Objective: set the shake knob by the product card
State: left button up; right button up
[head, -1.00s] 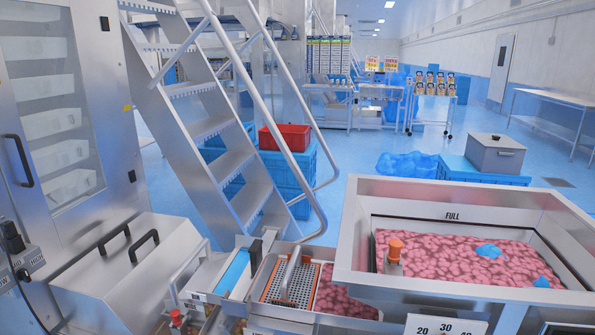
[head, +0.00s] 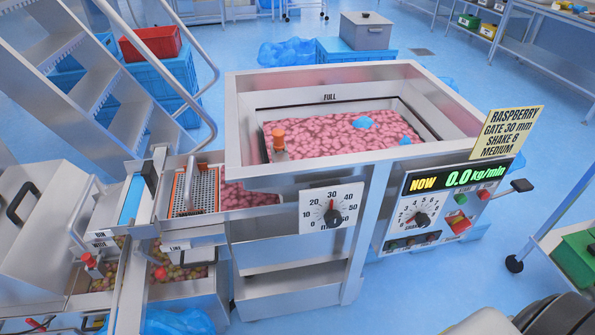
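The product card (head: 507,132) is a cream sign at the right, reading RASPBERRY, GATE 30 mm, SHAKE (the figure looks like 8), MEDIUM. Below it, the control panel has a display (head: 457,178) reading NOW 0.0 kg/min. The shake knob (head: 422,219) is a black knob on a white numbered dial on this panel. Neither gripper can be made out in view.
The steel hopper (head: 245,120) holds pink fruit and two blue pieces, with an orange-capped part (head: 278,137) inside. A perforated tray (head: 202,190) and bins stand left. A black-ended lever (head: 520,186) sticks out right of the panel. A green crate (head: 575,262) is at right.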

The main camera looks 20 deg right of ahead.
aim_at(423, 221)
jog(key=z, duration=1.75)
